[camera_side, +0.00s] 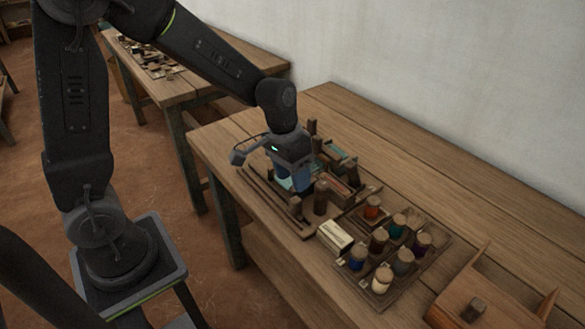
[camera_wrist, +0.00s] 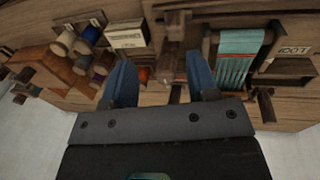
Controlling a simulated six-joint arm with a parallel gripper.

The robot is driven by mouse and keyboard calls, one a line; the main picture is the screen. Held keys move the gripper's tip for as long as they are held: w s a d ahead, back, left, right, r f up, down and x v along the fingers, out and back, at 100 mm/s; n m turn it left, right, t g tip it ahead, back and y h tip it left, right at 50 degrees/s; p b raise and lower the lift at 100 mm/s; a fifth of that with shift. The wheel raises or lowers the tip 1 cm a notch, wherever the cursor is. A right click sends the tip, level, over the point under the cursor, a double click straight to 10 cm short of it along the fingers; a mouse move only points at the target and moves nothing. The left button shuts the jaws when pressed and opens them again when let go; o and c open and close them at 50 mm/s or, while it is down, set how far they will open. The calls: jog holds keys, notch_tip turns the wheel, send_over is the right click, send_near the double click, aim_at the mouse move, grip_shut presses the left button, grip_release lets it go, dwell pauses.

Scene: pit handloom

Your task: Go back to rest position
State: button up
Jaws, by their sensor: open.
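My gripper (camera_side: 300,180) is low over the left part of the wooden table, above a small wooden loom frame (camera_side: 265,197). In the wrist view its two blue fingers (camera_wrist: 160,84) stand well apart, with nothing seen between them but wooden parts farther off. A teal woven cloth with reddish threads (camera_wrist: 238,55) lies to the right of the fingers in that view. The gripper hides part of the loom in the side view.
A tray (camera_side: 376,306) of several coloured thread spools stands right of the loom, beside a cream block (camera_side: 335,236). An open wooden box (camera_side: 455,308) is at the front right. Upright posts surround the gripper. The table's back (camera_side: 400,150) is clear.

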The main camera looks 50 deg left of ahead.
jog(key=s+a+r+t+y, duration=0.2)
jog(key=s+r+t, duration=0.3)
jog(key=s+r, duration=0.8)
jog(key=shift+s+r, duration=0.35)
jog(key=shift+s, duration=0.65)
